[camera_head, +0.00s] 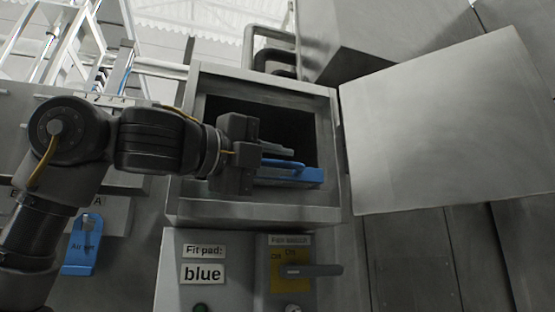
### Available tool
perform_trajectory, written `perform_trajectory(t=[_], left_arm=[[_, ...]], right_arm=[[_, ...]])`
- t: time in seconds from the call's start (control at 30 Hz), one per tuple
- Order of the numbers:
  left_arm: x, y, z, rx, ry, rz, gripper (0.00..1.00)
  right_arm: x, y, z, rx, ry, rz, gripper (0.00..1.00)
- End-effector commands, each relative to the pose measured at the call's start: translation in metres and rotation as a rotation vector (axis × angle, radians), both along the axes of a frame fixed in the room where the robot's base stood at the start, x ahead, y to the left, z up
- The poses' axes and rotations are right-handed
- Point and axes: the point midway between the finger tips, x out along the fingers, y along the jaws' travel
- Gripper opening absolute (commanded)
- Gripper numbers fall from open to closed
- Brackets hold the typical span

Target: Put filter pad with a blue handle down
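The filter pad (311,176) with a blue handle (285,164) is inside the open, dark-walled housing (255,211), low in the opening. Its blue front edge and handle face me; the rest is hidden in shadow and behind my gripper. My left gripper (280,157) reaches in from the left, its body in front of the opening and a grey finger just above the handle. The other finger is hard to make out, so I cannot tell whether it grips the handle. My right gripper is not in view.
The large pale door (443,124) stands swung open at the right. Below are a "Fit pad: blue" sign (203,263) and a rotary switch handle (311,270) on a yellow plate. Pipes (268,50) run behind.

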Motion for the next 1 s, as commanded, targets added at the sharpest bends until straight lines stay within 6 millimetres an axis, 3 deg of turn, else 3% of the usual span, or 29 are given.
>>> perform_trajectory(t=[0.1,0.47,0.8,1.0], left_arm=[[0.0,0.0,0.001,0.0,-0.001,0.0,0.34],[-0.005,0.006,-0.001,-0.001,-0.004,0.0,0.34],[-0.046,0.058,-0.011,-0.003,-0.007,0.001,0.34],[-0.065,0.084,-0.013,-0.002,-0.005,0.002,0.34]], right_arm=[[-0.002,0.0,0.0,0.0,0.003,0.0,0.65],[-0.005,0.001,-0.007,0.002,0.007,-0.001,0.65],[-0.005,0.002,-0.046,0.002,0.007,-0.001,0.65],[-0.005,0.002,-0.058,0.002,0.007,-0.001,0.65]])
